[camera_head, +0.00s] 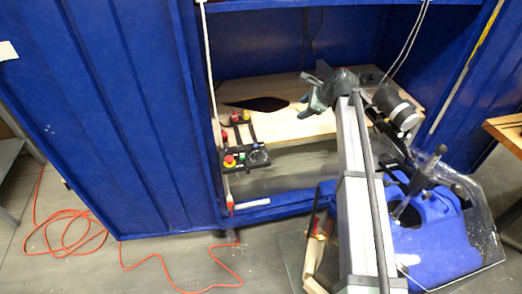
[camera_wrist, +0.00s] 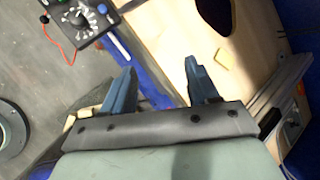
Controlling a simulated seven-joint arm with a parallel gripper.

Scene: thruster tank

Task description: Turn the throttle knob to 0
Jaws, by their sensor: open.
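The throttle knob (camera_wrist: 81,19) is a dark knob on a dial with white marks, on a black control box at the top left of the wrist view. Its pointer setting is too small to read. In the head view the control box (camera_head: 256,157) hangs at the front of the cabinet opening, left of my arm. My gripper (camera_wrist: 160,70) is open and empty, its two blue-grey fingers spread apart. It is clear of the knob, which lies up and left of the fingertips in the wrist view. In the head view my gripper (camera_head: 318,90) is above the wooden board.
A red emergency button (camera_head: 229,161) on a yellow base sits left of the control box. More buttons (camera_head: 240,117) stand behind it. The wooden board (camera_head: 300,125) has a dark opening. A blue cabinet wall (camera_head: 110,110) stands at left. An orange cable (camera_head: 75,225) lies on the floor.

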